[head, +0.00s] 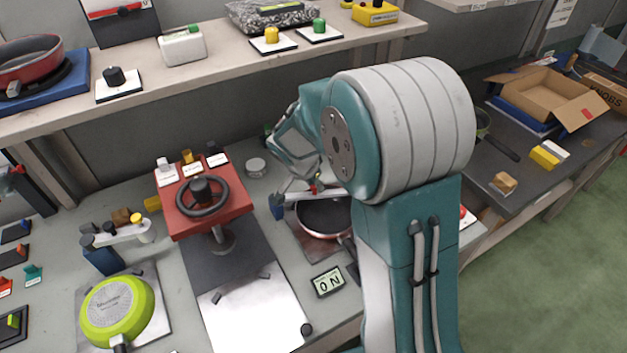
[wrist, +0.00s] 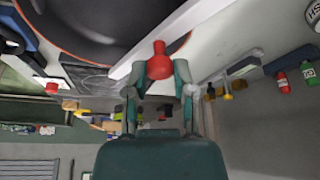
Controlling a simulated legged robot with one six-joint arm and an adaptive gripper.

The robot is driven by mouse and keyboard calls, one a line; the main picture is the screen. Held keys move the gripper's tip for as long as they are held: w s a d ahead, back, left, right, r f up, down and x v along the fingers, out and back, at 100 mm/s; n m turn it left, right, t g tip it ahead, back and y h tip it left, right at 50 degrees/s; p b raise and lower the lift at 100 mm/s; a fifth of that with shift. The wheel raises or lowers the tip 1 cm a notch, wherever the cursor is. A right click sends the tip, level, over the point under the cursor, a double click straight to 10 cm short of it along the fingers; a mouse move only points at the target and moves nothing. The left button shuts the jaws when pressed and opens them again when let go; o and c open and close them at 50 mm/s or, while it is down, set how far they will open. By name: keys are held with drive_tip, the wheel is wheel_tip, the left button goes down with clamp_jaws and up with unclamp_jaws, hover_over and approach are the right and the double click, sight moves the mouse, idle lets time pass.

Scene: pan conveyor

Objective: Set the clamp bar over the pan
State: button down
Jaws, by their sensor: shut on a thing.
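The dark pan with a red outer wall (head: 325,217) sits on a brown plate, partly hidden by my arm. The clamp bar (head: 299,196) is a white arm on a blue post (head: 277,206) at the pan's left, and it reaches across the pan's back part. In the wrist view, the bar (wrist: 196,16) runs diagonally in front of the pan (wrist: 88,22). My gripper (wrist: 159,74) is shut on the bar's red knob (wrist: 159,60). The bar's far end is hidden behind my arm in the head view.
A red press with a black handwheel (head: 203,195) stands left of the pan. A green pan (head: 117,309) lies further left, beside another clamp with a yellow knob (head: 136,219). An "ON" display (head: 328,282) sits in front. A shelf (head: 240,52) runs behind.

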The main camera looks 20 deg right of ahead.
drive_tip(key=shift+s+f, duration=0.1)
drive_tip(key=shift+f, duration=0.05)
drive_tip(key=shift+c, duration=2.3)
unclamp_jaws()
drive_tip(key=shift+a, duration=0.1)
drive_tip(key=v, duration=1.2)
drive_tip(key=shift+a, duration=0.2)
drive_tip(key=s+r+n+t+y, duration=0.1)
drive_tip(key=s+r+n, duration=0.1)
drive_tip(key=s, duration=0.5)
drive_tip(key=s+d+r+n+t+y, duration=0.1)
drive_tip(key=s+r+n, duration=0.1)
drive_tip(key=s+n, duration=0.3)
drive_tip(key=s+r+n+t+y, duration=0.1)
drive_tip(key=s+n, duration=0.3)
drive_tip(key=s, duration=0.6)
drive_tip(key=shift+d+r+y, duration=0.25)
drive_tip(key=shift+r+y, duration=0.05)
drive_tip(key=shift+r, duration=0.5)
